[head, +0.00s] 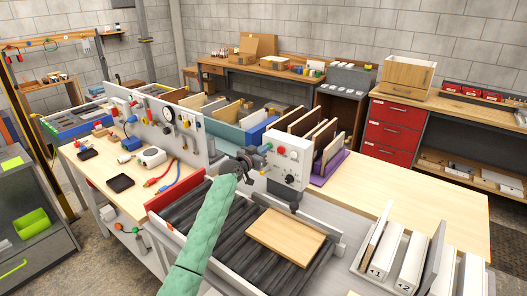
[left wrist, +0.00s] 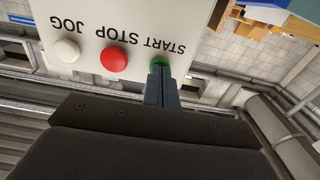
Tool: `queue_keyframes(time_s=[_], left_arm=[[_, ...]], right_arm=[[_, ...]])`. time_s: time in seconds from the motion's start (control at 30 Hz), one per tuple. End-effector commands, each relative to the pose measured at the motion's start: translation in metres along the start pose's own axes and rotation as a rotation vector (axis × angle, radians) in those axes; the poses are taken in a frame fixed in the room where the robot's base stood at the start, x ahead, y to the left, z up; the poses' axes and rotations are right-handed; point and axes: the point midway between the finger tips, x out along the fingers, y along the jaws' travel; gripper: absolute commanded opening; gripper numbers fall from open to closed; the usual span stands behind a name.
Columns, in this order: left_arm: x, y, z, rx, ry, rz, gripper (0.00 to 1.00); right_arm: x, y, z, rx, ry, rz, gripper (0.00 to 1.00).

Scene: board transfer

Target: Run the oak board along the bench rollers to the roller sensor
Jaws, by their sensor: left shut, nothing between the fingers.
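The oak board (head: 287,236) lies flat on the dark bench rollers (head: 228,216), toward their right end. A white control box (head: 288,172) stands behind the rollers. In the left wrist view the box (left wrist: 160,25) carries a white JOG button (left wrist: 67,50), a red STOP button (left wrist: 113,59) and a green START button (left wrist: 158,63). My left gripper (head: 262,152) is shut and empty. Its fingertips (left wrist: 160,75) are at the START button and partly cover it; I cannot tell whether they press it. I cannot make out the roller sensor for certain. My right gripper is in neither view.
A white panel with gauges (head: 168,122) stands left of the rollers. A purple rack (head: 330,167) with upright boards is behind the box. A rack of numbered white pieces (head: 383,250) stands at right. The pale bench top (head: 405,188) behind it is mostly clear.

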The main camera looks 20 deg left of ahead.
Motion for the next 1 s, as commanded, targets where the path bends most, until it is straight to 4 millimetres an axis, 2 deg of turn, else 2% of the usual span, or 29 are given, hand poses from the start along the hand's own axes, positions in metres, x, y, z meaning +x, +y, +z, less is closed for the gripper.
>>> queue_keyframes(time_s=[0.53,1.0], left_arm=[[-0.037,-0.001,0.000,0.001,0.000,0.000,0.00],[-0.040,0.000,0.000,0.000,0.000,0.000,0.00]], right_arm=[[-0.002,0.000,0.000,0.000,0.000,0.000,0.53],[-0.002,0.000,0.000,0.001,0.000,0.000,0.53]])
